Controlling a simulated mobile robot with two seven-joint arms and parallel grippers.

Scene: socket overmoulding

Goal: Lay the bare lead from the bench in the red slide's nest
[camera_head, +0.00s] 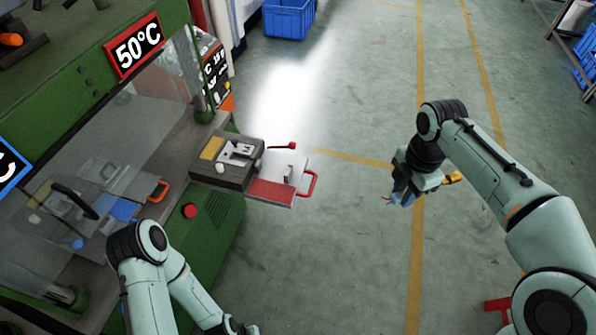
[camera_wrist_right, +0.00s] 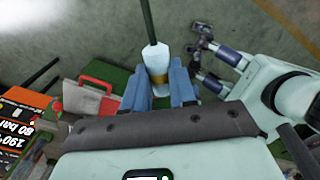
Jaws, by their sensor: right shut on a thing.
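My right gripper (camera_head: 396,197) hangs over open floor, well to the right of the machine. In the right wrist view its blue fingers (camera_wrist_right: 160,88) are shut on a white piece (camera_wrist_right: 156,60) with a brass-coloured band and a black cable rising from it, seemingly the lead. The red slide (camera_head: 270,191) sticks out from the green machine, with a red loop handle at its outer end. It also shows in the right wrist view (camera_wrist_right: 97,86). A small pale piece stands on the slide; the nest's details are too small to tell. My left gripper (camera_head: 232,328) is at the bottom edge, fingers unclear.
A dark block (camera_head: 222,172) with yellow and white plates sits just behind the slide. A red lever (camera_head: 284,146) juts out beside it. Another slide with an orange handle (camera_head: 158,191) is at the left. A blue crate (camera_head: 288,18) stands far back. Floor between slide and right gripper is clear.

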